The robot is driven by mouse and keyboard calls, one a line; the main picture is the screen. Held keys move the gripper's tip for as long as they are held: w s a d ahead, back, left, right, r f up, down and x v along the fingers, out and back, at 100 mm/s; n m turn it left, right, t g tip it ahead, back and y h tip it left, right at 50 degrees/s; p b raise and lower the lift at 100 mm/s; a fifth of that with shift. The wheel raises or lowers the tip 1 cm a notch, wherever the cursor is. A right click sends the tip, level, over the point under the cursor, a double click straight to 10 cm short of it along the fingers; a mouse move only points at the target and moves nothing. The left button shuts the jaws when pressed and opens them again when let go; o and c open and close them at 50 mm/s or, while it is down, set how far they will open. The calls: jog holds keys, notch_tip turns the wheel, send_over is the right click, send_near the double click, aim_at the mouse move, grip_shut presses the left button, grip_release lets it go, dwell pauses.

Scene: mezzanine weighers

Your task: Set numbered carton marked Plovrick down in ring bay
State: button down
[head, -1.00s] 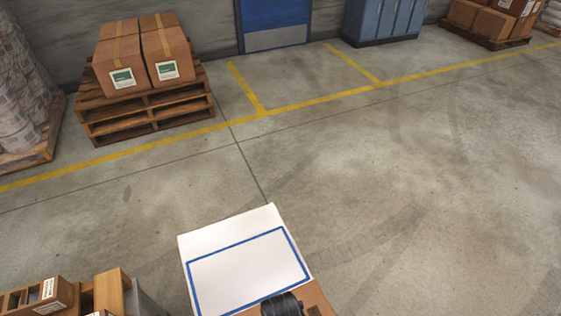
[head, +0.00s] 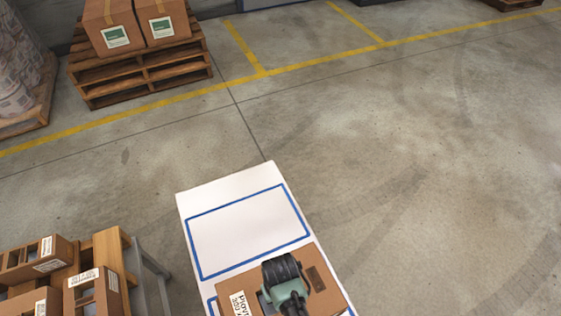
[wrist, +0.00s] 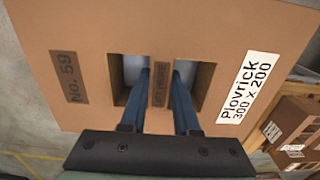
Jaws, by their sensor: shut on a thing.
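The brown carton marked Plovrick (head: 325,285) is at the bottom of the head view, over the near part of a white board (head: 190,207). In the wrist view the carton (wrist: 85,40) shows a white "Plovrick 300 x 200" label, a dark "No. 59" label and two square openings. My gripper (wrist: 162,80) has a finger in each opening and is shut on the strip between them. My gripper (head: 283,280) also shows over the carton in the head view. A blue-outlined rectangle (head: 250,233) on the board is empty. I cannot tell whether the carton touches the board.
Small open cartons (head: 95,290) with labels stand on a wooden stand at the lower left. A pallet stack (head: 140,78) with two large boxes stands farther back, beside wrapped sacks (head: 20,75). The floor (head: 430,200) to the right is clear.

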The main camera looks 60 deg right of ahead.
jog(key=shift+f+b, duration=0.5)
jog(key=shift+f, duration=0.35)
jog(key=shift+f, duration=0.3)
jog(key=c, duration=0.6)
grip_release()
jog(key=shift+o, duration=0.2)
